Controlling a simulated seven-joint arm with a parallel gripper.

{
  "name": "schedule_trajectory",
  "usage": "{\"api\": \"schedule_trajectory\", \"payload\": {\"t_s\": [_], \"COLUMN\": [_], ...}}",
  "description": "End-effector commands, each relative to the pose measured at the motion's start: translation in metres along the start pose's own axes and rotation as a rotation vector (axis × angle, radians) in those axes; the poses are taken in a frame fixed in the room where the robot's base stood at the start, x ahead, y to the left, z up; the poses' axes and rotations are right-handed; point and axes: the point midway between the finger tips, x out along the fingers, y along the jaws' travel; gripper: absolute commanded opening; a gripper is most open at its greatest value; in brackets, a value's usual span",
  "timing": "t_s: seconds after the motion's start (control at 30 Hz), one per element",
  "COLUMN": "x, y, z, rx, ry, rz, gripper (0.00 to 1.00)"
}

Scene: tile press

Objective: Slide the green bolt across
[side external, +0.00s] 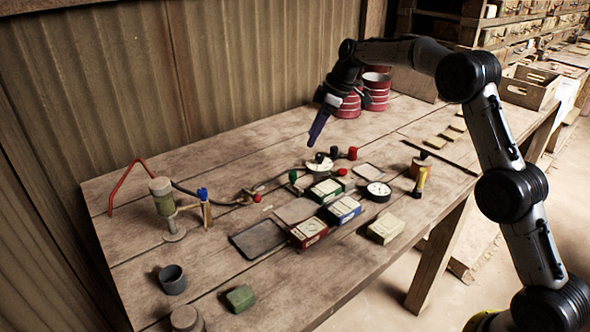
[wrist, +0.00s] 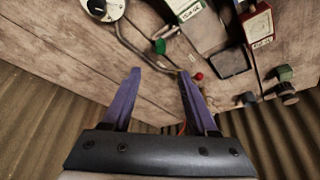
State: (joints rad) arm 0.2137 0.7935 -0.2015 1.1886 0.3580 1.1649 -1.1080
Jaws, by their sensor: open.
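A small green knob (side external: 293,177), which looks like the green bolt, stands on the wooden table beside a round white dial-like piece with a black knob (side external: 319,165). In the wrist view the green knob (wrist: 160,46) lies beyond my fingertips, roughly between their lines. My gripper (side external: 314,143) is above the table, up and to the right of the green knob in the side view. It is open and empty, and its two purple fingers (wrist: 160,73) are apart. I cannot tell which way the bolt slides.
A red box (side external: 308,233), a blue box (side external: 343,210) and a green box (side external: 326,190) stand close by. A pipe with a red knob (side external: 257,198) runs to the left.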

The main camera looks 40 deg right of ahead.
Motion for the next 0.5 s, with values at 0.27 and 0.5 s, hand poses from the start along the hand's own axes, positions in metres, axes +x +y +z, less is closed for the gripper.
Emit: {"api": "schedule_trajectory", "payload": {"t_s": [0.27, 0.5], "x": [0.049, 0.095], "y": [-0.002, -0.001], "z": [0.000, 0.000], "rx": [0.000, -0.001], "ry": [-0.003, -0.002], "rz": [-0.004, -0.003], "gripper": [0.59, 0.59]}}
